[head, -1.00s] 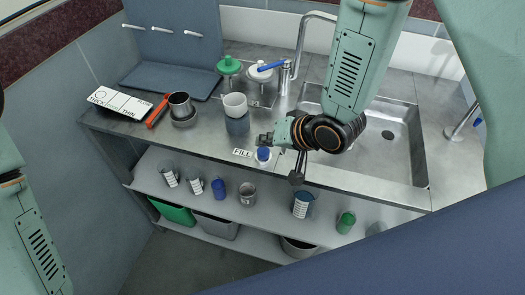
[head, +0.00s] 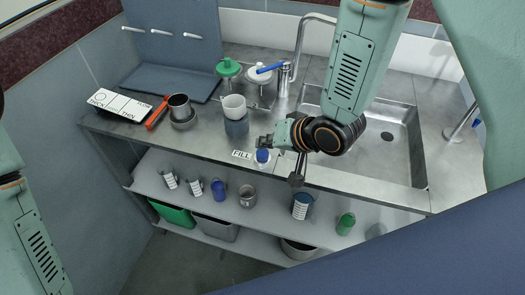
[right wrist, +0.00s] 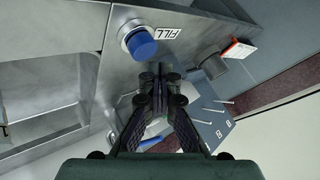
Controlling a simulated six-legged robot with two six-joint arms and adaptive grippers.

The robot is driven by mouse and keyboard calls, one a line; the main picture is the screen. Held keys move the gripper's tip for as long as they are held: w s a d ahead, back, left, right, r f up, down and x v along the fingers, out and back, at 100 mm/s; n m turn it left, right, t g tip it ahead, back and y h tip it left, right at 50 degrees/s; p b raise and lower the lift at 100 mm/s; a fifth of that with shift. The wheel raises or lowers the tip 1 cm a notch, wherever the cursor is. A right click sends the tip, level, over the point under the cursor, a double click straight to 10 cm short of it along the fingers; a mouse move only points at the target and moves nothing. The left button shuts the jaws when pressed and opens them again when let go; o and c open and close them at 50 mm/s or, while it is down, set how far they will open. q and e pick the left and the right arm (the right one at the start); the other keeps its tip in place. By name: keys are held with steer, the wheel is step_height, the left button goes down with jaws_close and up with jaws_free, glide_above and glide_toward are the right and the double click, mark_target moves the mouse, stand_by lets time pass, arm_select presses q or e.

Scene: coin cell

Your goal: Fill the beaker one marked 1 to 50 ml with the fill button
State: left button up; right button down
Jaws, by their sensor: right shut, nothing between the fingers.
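My right gripper (head: 264,141) is shut and empty, just behind the button in the head view. In the right wrist view, the closed fingers (right wrist: 158,75) are close beside the blue button (right wrist: 140,43); I cannot tell whether they touch. A white cup (head: 234,106) sits over a grey cylinder (head: 237,127) on the counter. Striped beakers (head: 170,178) stand on the shelf below. No mark 1 or liquid level is readable. My left gripper is out of view.
The shelf (head: 265,208) holds several small containers.

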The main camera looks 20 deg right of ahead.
steer(key=shift+f, duration=0.1)
steer(key=shift+s+f, duration=0.1)
steer(key=shift+f, duration=0.2)
stand_by(0.3)
steer(key=shift+f+b, duration=0.35)
steer(key=shift+f, duration=0.2)
stand_by(0.5)
steer(key=shift+r, duration=0.1)
stand_by(2.2)
steer(key=shift+r+p, duration=0.85)
steer(key=shift+p, duration=0.2)
